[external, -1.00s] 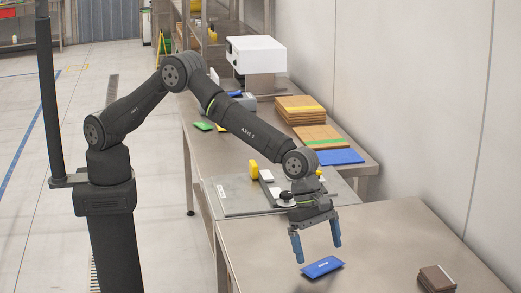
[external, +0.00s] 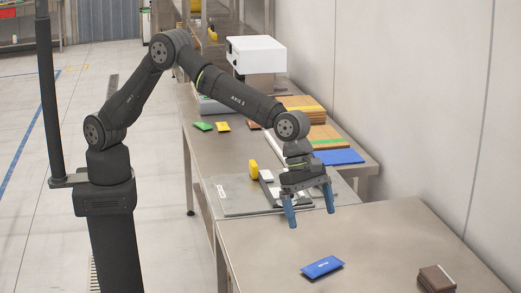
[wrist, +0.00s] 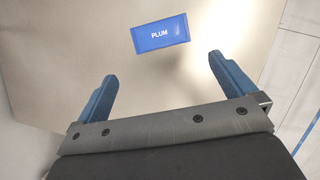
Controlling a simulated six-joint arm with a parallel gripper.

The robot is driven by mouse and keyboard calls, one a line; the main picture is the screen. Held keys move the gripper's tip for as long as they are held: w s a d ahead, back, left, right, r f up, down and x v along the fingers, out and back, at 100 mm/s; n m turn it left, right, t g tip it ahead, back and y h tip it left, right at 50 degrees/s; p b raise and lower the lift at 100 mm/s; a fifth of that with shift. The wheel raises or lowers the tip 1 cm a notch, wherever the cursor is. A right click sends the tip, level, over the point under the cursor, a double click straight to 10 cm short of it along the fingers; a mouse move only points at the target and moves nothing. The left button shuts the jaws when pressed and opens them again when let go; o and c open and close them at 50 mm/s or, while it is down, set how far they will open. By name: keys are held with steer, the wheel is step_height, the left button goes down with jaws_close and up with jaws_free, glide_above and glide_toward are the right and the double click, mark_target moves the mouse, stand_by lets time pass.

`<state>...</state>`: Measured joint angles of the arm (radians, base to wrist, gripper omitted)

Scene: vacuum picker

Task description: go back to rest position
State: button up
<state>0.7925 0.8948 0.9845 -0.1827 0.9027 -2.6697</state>
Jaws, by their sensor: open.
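My gripper (external: 310,206) has blue fingers that are spread apart with nothing between them. It hangs above the near table, by its far edge, in the external view. The open fingers also show in the wrist view (wrist: 162,85). A blue packet (external: 322,267) lies flat on the near table, below and clear of my gripper. In the wrist view the packet (wrist: 160,34) reads "PLUM" and lies beyond the fingertips.
A brown block (external: 437,279) sits at the right of the near table (external: 390,235). Behind my gripper is a grey plate (external: 235,197) with a yellow part (external: 253,169). Cardboard stacks (external: 325,135), a blue sheet (external: 340,157) and a white machine (external: 256,54) stand farther back.

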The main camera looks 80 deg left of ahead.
mark_target(322, 264)
steer(key=x, duration=1.2)
steer(key=shift+d+f, duration=0.1)
step_height(322, 264, up, 2)
steer(key=shift+r, duration=0.8)
